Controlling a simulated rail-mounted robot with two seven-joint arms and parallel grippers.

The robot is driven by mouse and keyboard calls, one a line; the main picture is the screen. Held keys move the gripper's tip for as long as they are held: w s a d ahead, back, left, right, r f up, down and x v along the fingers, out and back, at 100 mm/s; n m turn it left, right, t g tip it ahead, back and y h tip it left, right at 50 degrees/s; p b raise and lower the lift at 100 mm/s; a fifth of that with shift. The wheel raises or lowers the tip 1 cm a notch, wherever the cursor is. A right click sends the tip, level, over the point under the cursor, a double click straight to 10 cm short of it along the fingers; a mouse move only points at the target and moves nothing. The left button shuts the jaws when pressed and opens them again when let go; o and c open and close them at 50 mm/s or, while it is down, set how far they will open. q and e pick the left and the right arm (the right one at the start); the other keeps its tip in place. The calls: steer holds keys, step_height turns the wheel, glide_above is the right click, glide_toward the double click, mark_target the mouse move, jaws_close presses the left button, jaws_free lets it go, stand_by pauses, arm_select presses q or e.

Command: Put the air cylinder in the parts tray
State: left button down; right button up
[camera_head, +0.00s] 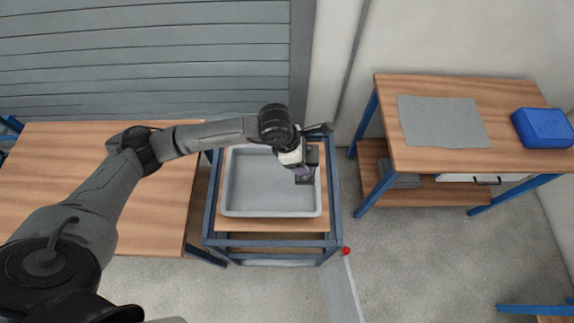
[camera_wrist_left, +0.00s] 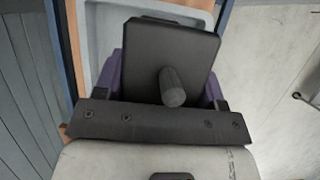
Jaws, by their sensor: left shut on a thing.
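The air cylinder (camera_wrist_left: 170,45) is a dark block with a short round rod sticking out of its face. In the left wrist view it sits between the purple fingers of my left gripper (camera_wrist_left: 162,88), which is shut on it. In the head view my left gripper (camera_head: 303,170) hangs over the right side of the parts tray, with the dark air cylinder (camera_head: 312,157) at its end. The parts tray (camera_head: 265,211) is a shallow grey tray, and the part of its floor that shows is bare. The height of the cylinder above it is hard to tell. My right gripper is out of view.
The tray stands on a blue-framed wooden stand (camera_head: 280,225). A wooden table (camera_head: 160,222) is at the left. A workbench (camera_head: 430,160) at the right holds a grey mat (camera_head: 443,121) and a blue box (camera_head: 542,127). A red knob (camera_head: 346,250) is by the stand's front corner.

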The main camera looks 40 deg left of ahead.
arm_select(q)
steer(key=s+a+f+p, duration=0.2)
steer(key=s+a+f, duration=0.2)
steer(key=a+f, duration=0.5)
steer(key=shift+s+a+f, duration=0.25)
steer(key=shift+s+f, duration=0.15)
steer(key=shift+f, duration=0.3)
steer(key=shift+c, duration=1)
jaws_free()
steer(key=shift+f, duration=0.1)
